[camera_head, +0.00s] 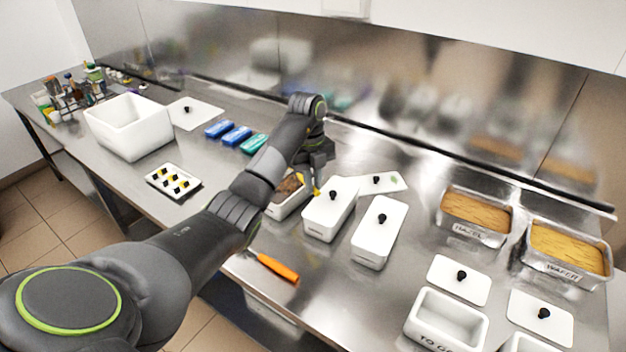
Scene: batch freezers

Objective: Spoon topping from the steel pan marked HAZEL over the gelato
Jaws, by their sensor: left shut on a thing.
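The steel pan marked HAZEL (479,236) stands at the right of the counter, filled with tan-brown topping. A white tub with brown gelato (288,187) stands open near the middle, partly hidden by my left arm. My left gripper (318,181) is over the right side of this tub, shut on a small yellow thing (316,191). Most of that thing is hidden, so I cannot tell its full shape or whether it touches the gelato. My right gripper is not in view.
Two lidded white tubs (331,207) stand right of the gelato. A steel pan marked WAFER (567,269) is at far right, with white bins in front. An orange-handled tool (277,267) lies at the front edge. A large white bin (128,126) stands left.

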